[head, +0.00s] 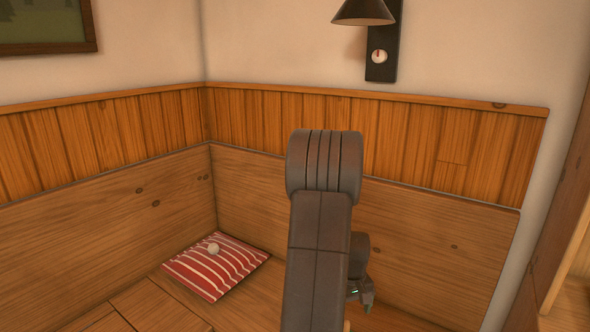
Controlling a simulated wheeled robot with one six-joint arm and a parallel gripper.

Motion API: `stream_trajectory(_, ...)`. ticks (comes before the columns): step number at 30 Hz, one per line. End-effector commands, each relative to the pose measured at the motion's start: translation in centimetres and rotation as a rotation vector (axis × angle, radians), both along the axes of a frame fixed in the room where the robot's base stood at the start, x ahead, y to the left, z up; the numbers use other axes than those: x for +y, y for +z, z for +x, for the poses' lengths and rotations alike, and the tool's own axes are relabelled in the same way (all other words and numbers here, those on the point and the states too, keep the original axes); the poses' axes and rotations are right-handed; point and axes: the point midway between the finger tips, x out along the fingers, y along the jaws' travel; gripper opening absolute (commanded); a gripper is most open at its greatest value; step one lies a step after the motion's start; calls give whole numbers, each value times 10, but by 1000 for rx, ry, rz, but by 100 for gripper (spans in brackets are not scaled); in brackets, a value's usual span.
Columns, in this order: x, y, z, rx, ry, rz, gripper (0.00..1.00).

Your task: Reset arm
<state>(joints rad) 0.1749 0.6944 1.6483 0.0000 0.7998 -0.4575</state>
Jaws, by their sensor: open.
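My arm rises in the middle of the head view, its dark grey link standing upright in front of the wooden bench. My gripper (362,294) shows only in part to the right of that link, low in the picture, pointing down. Its dark fingers are small here and partly hidden behind my arm. It is open, and I see nothing held in it. A small white ball-like thing (214,249) rests on a red and white striped cushion (227,271), to the left of my arm and apart from the gripper.
The wooden bench back (430,235) runs behind my arm and meets another panel at the left corner. A dark lamp (363,12) hangs on the wall at upper right, with a round dial (379,57) below. A framed picture (45,25) hangs at upper left.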

Motion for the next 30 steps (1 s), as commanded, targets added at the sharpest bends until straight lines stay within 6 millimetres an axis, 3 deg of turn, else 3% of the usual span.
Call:
stream_trajectory(3,0,-28,-1,4,0,1,98)
stream_trajectory(14,0,-100,-1,3,0,0,98)
stream_trajectory(30,0,-16,0,-2,0,0,98)
